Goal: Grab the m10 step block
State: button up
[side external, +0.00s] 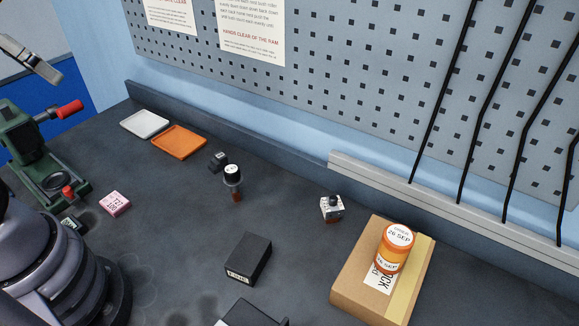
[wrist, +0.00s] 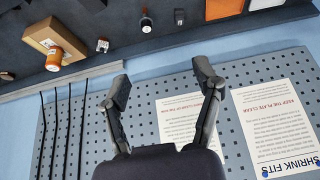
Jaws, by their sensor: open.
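A small dark block with a stepped outline (side external: 218,161) lies on the bench behind a dark-capped vial in the side view. It looks like the step block, but I cannot read a marking on it. In the wrist view the dark block (wrist: 179,17) is near the top edge, right of the vial. My gripper (wrist: 162,70) is open and empty in the wrist view, its two fingers wide apart against the pegboard. It is clear of the block.
The vial (side external: 234,183) stands close to the block. Orange (side external: 180,141) and white (side external: 145,123) trays lie behind. A pale dark-topped block (side external: 332,207), black box (side external: 248,258) and cardboard box (side external: 345,278) bearing an orange jar (side external: 395,249) are right. A green press (side external: 40,150) stands left.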

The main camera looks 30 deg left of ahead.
jog(key=w+a+f+y, duration=0.25)
jog(key=w+a, duration=0.35)
jog(key=w, duration=0.5)
jog(key=m+g+h, duration=0.1)
jog(key=m+h, duration=0.2)
jog(key=h, duration=0.1)
send_over(217, 156)
jog(key=s+a, duration=0.1)
jog(key=s, duration=0.4)
notch_tip(217, 156, down, 24)
jog(key=shift+y, duration=0.25)
jog(key=x, duration=1.4)
jog(key=shift+s+f, duration=0.15)
jog(key=shift+s, duration=0.1)
jog(key=shift+c, duration=0.2)
grip_shut()
